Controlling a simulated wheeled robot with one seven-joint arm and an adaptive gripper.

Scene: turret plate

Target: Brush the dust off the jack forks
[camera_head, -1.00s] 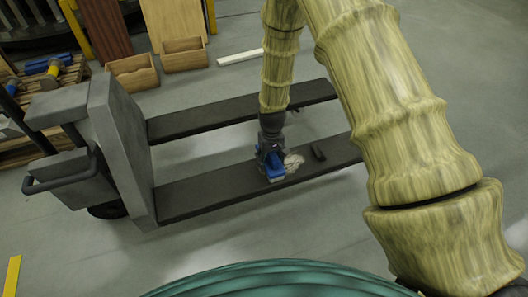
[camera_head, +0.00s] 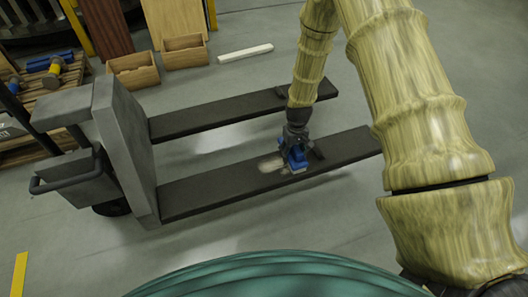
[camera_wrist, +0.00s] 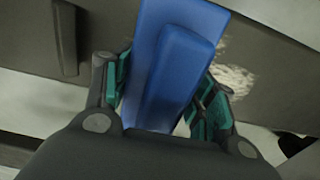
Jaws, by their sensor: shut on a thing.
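The pallet jack's two dark forks run to the right from its grey body: the near fork (camera_head: 215,187) and the far fork (camera_head: 215,119). A pale dust patch (camera_head: 270,164) lies on the near fork, just left of the brush; it also shows in the wrist view (camera_wrist: 235,78), right of the brush. My gripper (camera_head: 296,147) is shut on a blue brush (camera_head: 298,161), held low over the near fork. The brush also fills the middle of the wrist view (camera_wrist: 172,65). Its bristles are hidden there, so I cannot tell whether they touch.
A small dark bar (camera_head: 317,153) lies on the near fork just right of the brush. Another dark piece (camera_head: 282,91) is on the far fork beside my arm. Wooden boxes (camera_head: 135,71) and a white bar (camera_head: 245,53) lie behind. The floor in front is open.

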